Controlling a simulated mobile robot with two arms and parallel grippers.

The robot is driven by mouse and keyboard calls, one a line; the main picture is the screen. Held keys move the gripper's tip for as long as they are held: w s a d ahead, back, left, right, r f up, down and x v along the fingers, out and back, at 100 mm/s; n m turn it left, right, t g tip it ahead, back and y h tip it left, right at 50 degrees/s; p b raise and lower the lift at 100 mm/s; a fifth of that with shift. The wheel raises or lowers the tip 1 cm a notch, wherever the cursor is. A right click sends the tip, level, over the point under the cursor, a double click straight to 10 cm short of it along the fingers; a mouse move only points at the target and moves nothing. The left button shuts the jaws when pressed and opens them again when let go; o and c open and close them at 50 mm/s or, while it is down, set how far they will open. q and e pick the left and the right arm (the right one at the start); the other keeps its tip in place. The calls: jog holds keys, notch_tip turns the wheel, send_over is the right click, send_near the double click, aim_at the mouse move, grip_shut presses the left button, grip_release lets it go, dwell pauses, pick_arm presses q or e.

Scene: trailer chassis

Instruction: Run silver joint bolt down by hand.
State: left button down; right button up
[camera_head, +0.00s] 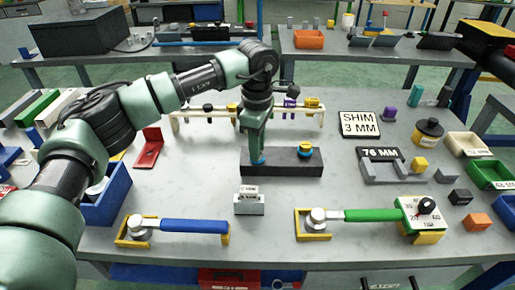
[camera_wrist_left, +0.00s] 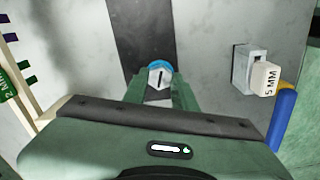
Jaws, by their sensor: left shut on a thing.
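My left gripper (camera_head: 257,158) points down over the left part of a dark block (camera_head: 285,170) on the grey table. It is shut on the silver joint bolt. In the left wrist view the bolt's silver head (camera_wrist_left: 158,74), with a dark line across it, shows between the fingertips (camera_wrist_left: 160,88). A blue ring (camera_wrist_left: 160,64) lies around its far side, at the dark block. The bolt's lower part is hidden. A second fitting with a yellow and blue top (camera_head: 305,149) stands on the block's right part. My right gripper is not in view.
A blue-handled wrench (camera_head: 194,226) and a green-handled wrench (camera_head: 370,215) lie in yellow holders in front. A small grey block with a white label (camera_head: 249,203) stands between. A cream rack (camera_head: 190,112) stands behind the dark block. Gauges and bins fill the right side.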

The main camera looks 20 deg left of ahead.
pick_arm(q)
jog(key=m, duration=0.4)
jog(key=shift+w+r+m+b, duration=0.15)
jog(key=shift+r+m+b, duration=0.15)
jog(key=shift+r+b, duration=0.05)
jog(key=shift+m, duration=1.8)
jog(key=c, duration=1.1)
grip_release()
jog(key=shift+f, duration=0.1)
